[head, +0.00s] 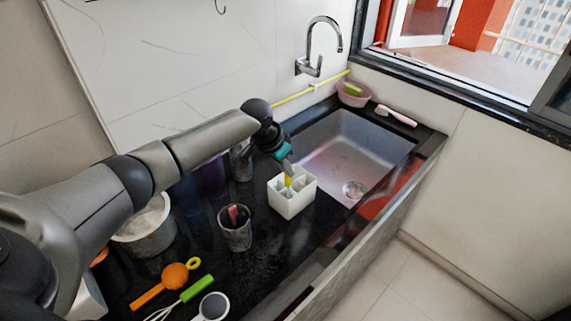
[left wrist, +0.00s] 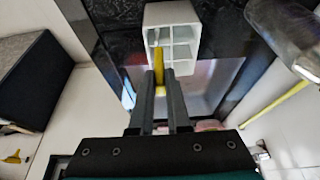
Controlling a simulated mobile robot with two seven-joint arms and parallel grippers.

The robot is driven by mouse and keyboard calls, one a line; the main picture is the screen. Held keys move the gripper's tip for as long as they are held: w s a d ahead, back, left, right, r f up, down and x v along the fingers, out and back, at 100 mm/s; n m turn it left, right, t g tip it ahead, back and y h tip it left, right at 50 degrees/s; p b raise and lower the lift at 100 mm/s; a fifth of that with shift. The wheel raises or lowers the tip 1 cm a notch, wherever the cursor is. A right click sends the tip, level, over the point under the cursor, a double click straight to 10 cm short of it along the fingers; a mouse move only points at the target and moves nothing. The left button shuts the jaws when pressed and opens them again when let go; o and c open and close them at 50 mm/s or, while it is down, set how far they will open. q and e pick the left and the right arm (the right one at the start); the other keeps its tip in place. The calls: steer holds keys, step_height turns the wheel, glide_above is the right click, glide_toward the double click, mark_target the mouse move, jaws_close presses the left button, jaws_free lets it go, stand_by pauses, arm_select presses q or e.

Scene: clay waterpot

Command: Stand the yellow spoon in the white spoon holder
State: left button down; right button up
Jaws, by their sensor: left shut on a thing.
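The white spoon holder (head: 291,204) stands on the black counter beside the sink, with several square compartments open at the top. It also shows in the left wrist view (left wrist: 171,16). My left gripper (head: 287,172) is directly above it, pointing down, with its fingers shut on the yellow spoon (head: 288,181). In the left wrist view the spoon (left wrist: 158,60) sticks out between the fingertips (left wrist: 160,76), its far end over a compartment. I cannot tell how deep that end is. My right gripper is not in view.
A grey cup (head: 236,234) with utensils stands left of the holder. A white pot (head: 146,226), an orange ladle (head: 174,277) and a green-handled whisk (head: 197,289) are nearer. The sink (head: 346,150) opens to the right. A pink bowl (head: 353,96) and brush (head: 397,115) lie behind.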

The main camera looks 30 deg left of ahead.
arm_select(q)
steer(key=shift+f, duration=0.3)
steer(key=c, duration=0.8)
jaws_free()
steer(key=p+v, duration=0.1)
steer(key=v, duration=1.4)
steer(key=shift+r, duration=0.1)
steer(key=shift+s, duration=0.1)
